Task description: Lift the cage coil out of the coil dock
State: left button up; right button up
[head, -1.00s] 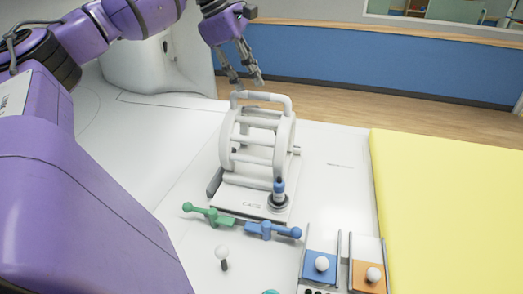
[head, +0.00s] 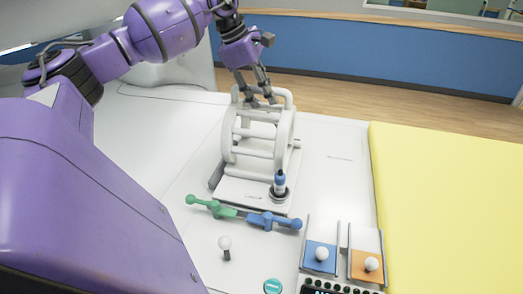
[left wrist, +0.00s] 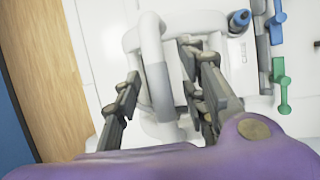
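The cage coil (head: 231,137) is a white barred cylinder with a handle on top. It stands upright in the coil dock (head: 232,190), a white base on the white table. A blue-topped plug (head: 280,184) stands at the dock's front right corner. My left gripper (head: 261,101) points down at the coil's top handle. In the left wrist view my left gripper (left wrist: 165,95) is open, with the white handle (left wrist: 157,85) between its spread fingers. I cannot tell whether the fingers touch it. My right gripper is not in view.
A green lever (head: 212,207) and a blue lever (head: 274,222) lie in front of the dock. A white knob (head: 225,243) stands nearer. Blue (head: 320,257) and orange (head: 367,265) sliders are at front right. A yellow mat (head: 450,200) lies to the right.

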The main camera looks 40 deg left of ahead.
pick_arm(q)
jog(key=shift+f, duration=0.2)
dwell(0.4)
jog(key=shift+c, duration=0.5)
grip_shut()
jog(key=shift+r, duration=0.15)
